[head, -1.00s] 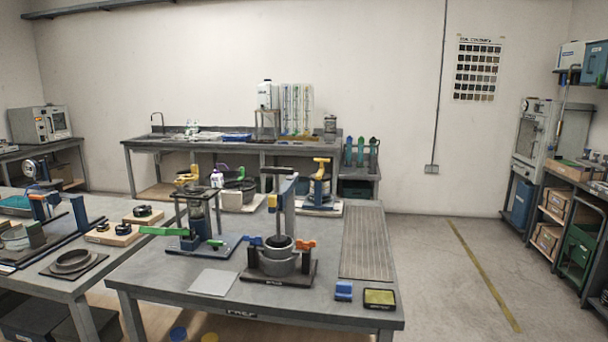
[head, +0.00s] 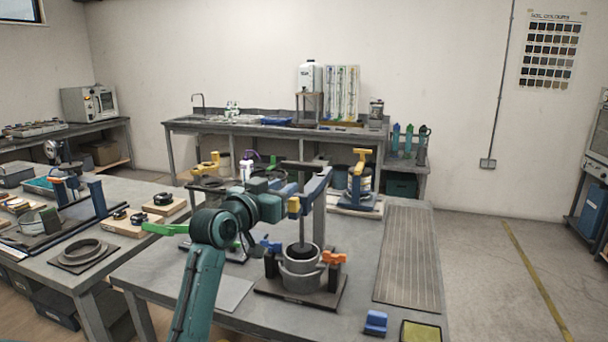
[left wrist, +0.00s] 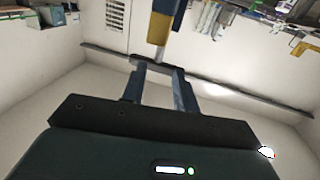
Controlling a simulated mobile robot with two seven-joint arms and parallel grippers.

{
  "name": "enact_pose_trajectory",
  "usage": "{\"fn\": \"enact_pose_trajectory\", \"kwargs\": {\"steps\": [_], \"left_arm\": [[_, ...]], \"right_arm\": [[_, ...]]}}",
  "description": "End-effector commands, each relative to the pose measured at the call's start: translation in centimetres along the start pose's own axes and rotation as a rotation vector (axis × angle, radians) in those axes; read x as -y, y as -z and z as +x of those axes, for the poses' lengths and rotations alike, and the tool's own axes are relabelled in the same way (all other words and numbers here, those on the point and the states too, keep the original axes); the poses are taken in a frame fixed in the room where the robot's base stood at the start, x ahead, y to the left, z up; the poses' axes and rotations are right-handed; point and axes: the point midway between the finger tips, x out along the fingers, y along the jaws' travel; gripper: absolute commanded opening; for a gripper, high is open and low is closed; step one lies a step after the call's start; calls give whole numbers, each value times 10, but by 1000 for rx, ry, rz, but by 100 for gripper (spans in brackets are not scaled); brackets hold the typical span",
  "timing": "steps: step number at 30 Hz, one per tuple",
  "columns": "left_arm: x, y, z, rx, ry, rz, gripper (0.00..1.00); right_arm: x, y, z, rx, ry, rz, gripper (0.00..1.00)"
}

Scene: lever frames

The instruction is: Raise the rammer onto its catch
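The rammer stand (head: 300,285) is on the near bench, with a grey mould, a dark upright shaft and a dark crossbar on top. Its blue lever (head: 317,187) has a yellow end (head: 293,206) pointing towards me. My left gripper (head: 281,200) is at this yellow end, from the left. In the left wrist view the yellow end (left wrist: 160,28) is just beyond or at the fingertips (left wrist: 157,66). A dark bar spans the fingertips there, and I cannot tell whether they are shut or touch the lever. My right gripper is not in view. The catch is not clearly visible.
Orange (head: 334,257) and blue (head: 270,245) clamps flank the mould. A yellow-handled device (head: 359,180) stands behind, and a green handle (head: 165,229) sticks out at left, partly behind my arm. The ribbed mat (head: 410,255) at right is bare. A blue block (head: 376,322) lies in front.

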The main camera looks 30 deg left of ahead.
Motion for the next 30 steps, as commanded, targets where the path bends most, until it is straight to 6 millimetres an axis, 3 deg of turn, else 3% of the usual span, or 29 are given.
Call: {"fn": "enact_pose_trajectory", "kwargs": {"steps": [6, 12, 18, 26, 30], "left_arm": [[0, 2, 46, 0, 0, -3, 30], [0, 1, 73, 0, 0, -1, 30], [-1, 0, 84, 0, -1, 1, 30], [-1, -1, 86, 0, 0, 1, 30], [0, 0, 85, 0, 0, 1, 20]], "right_arm": [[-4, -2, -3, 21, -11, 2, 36], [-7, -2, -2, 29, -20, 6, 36], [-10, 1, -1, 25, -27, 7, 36], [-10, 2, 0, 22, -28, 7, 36], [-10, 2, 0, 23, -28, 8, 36]]}}
